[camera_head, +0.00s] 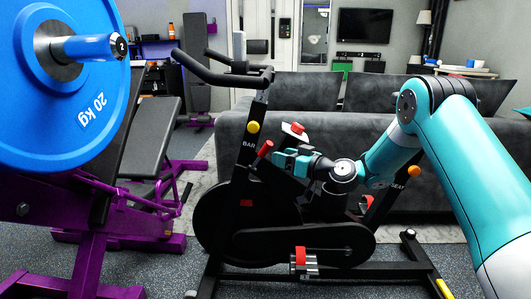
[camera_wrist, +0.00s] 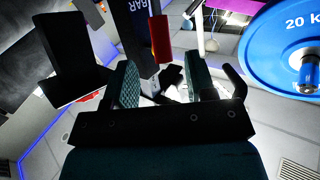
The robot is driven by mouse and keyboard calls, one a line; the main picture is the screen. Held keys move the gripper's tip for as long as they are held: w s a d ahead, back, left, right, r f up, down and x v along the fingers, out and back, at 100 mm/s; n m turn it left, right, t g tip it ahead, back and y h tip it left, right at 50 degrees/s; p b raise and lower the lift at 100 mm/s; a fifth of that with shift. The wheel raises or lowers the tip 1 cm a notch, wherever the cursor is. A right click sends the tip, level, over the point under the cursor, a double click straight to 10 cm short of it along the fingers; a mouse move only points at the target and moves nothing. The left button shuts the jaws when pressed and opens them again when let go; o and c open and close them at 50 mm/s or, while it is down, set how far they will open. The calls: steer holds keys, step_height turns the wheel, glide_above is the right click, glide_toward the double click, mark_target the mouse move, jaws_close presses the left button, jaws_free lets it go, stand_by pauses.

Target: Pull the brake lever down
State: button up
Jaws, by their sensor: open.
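The grip appears apart from the fingers. The lever's base is partly hidden by my gripper in the head view.
A blue 20 kg plate (camera_head: 62,90) on a purple rack (camera_head: 85,235) stands close at the left. A grey sofa (camera_head: 350,130) is behind the bike. The bike's handlebar (camera_head: 215,75) juts out above left of my gripper. A yellow knob (camera_head: 253,127) sits on the post.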

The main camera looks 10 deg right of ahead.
mark_target(265, 151)
steer(key=x, duration=0.7)
steer(key=shift+w+a, duration=0.1)
steer(key=shift+a, duration=0.05)
jaws_close()
